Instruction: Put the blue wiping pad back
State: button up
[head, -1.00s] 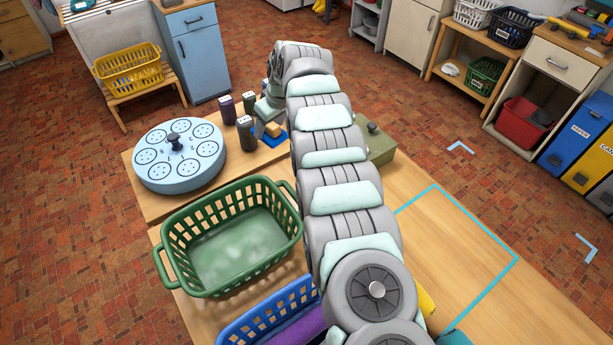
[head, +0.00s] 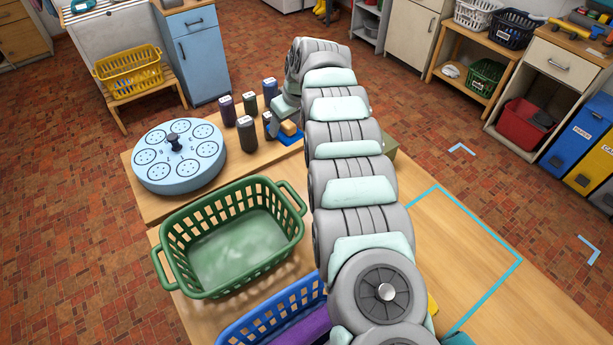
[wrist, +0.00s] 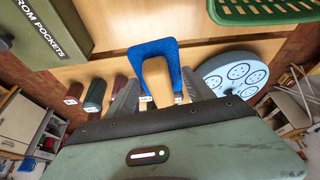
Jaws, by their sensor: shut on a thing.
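In the wrist view the pad (wrist: 170,48) frames the tan block (wrist: 157,80), which sits between my fingers. My gripper (wrist: 158,92) is shut on the pad by this block. In the head view my gripper (head: 280,124) is small and partly hidden by the arm. I cannot tell whether the pad touches the table.
Several dark bottles (head: 246,134) stand beside the pad, near a round light-blue device (head: 180,158). A green basket (head: 230,245) and a blue basket (head: 268,318) are nearer. An olive box (wrist: 45,35) stands at the wrist view's left. A taped rectangle (head: 480,225) on the table's right looks clear.

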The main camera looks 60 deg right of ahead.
jog(key=shift+s+d+r, duration=0.15)
jog(key=shift+s+d, duration=0.1)
jog(key=shift+s, duration=0.15)
jog(key=shift+d, duration=0.2)
jog(key=shift+s+d+f, duration=0.1)
jog(key=shift+s+f, duration=0.1)
jog(key=shift+d, duration=0.1)
jog(key=shift+s+d+r+b, duration=0.1)
jog(key=shift+b, duration=0.2)
jog(key=shift+s+d+m, duration=0.35)
jog(key=shift+s+m, duration=0.05)
jog(key=shift+s, duration=0.2)
jog(key=shift+s+d+b, duration=0.45)
jog(key=shift+s+d, duration=0.05)
